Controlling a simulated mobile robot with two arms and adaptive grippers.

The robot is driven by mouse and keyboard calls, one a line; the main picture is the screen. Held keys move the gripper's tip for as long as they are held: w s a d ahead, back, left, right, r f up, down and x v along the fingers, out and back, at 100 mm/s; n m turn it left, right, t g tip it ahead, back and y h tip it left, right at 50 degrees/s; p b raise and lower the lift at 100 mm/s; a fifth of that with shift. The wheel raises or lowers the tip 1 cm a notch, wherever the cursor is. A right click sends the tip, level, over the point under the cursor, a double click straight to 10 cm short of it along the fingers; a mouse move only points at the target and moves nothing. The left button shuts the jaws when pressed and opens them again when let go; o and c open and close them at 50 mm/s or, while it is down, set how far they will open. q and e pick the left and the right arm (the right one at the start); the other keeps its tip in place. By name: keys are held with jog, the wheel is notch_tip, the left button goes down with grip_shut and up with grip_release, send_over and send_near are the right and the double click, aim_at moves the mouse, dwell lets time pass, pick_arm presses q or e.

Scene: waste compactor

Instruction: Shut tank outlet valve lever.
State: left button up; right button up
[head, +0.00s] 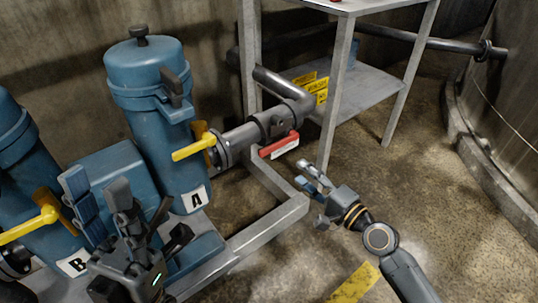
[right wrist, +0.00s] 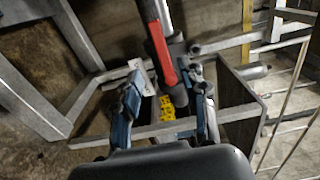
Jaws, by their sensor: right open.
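The red valve lever (head: 279,145) sits on the grey outlet pipe's valve body (head: 278,122) in the head view and lies roughly along the pipe, with a white tag below it. In the right wrist view the red lever (right wrist: 162,55) runs down toward the space between the fingertips. My right gripper (head: 306,176) is open and empty, below and right of the lever, apart from it in the head view. Its blue-padded fingers also show in the right wrist view (right wrist: 167,95). My left gripper (head: 97,190) is open and empty in front of the blue tanks.
Blue canister A (head: 160,150) and canister B (head: 25,165) stand left, with yellow handles (head: 194,145). A grey frame (head: 265,228) runs below the pipe. A metal table (head: 345,95) stands behind. The floor to the right is mostly clear.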

aim_at(274, 149)
jog(key=b+x, duration=0.2)
jog(key=x, duration=1.1)
jog(key=shift+w+a, duration=0.1)
jog(key=shift+w, duration=0.05)
grip_shut()
